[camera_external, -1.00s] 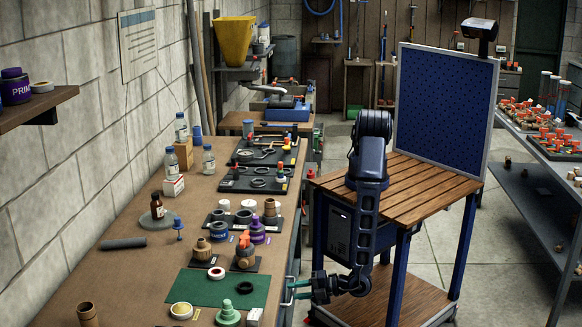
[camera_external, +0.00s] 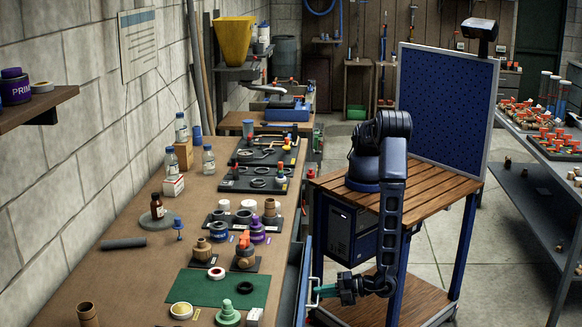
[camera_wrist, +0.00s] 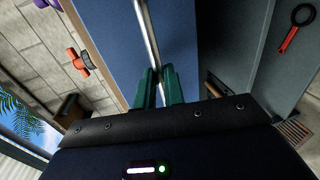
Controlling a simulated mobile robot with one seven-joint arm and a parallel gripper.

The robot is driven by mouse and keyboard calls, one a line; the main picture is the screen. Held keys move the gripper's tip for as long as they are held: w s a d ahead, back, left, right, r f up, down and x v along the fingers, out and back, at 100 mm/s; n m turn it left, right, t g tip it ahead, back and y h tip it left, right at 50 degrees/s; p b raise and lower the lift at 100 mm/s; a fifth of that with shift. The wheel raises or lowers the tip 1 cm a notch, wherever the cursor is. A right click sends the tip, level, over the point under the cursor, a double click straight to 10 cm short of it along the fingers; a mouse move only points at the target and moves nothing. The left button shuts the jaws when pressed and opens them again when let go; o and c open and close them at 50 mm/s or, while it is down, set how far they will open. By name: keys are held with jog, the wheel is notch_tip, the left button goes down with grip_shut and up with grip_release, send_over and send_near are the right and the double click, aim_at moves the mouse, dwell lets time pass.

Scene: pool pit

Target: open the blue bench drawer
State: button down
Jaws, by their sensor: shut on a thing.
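The blue drawer (camera_external: 304,284) is at the right edge of the wooden bench (camera_external: 140,265) and stands pulled out from it, with a gap showing behind its front. Its light metal bar handle (camera_external: 311,291) faces my arm. In the wrist view the blue drawer front (camera_wrist: 112,30) and the silver handle bar (camera_wrist: 148,35) run up from my fingers. My gripper (camera_external: 322,291) is at the handle, and in the wrist view its green fingers (camera_wrist: 160,86) are closed around the bar. The drawer's interior is mostly hidden in the external view.
My arm rises from a wooden-topped cart (camera_external: 425,190) with blue legs, standing right of the bench. A blue pegboard panel (camera_external: 445,110) stands at its back. A green mat (camera_external: 215,290) with small parts lies on the bench. A shelf rack (camera_external: 530,190) stands at right.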

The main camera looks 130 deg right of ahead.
jog(key=f+v, duration=0.2)
jog(key=v, duration=1)
jog(key=f+v, duration=0.3)
jog(key=v, duration=0.9)
jog(key=shift+s+a, duration=0.4)
jog(key=shift+s, duration=0.05)
jog(key=c, duration=1.5)
grip_release()
jog(key=v, duration=1.1)
jog(key=shift+f, duration=0.1)
jog(key=shift+w, duration=0.1)
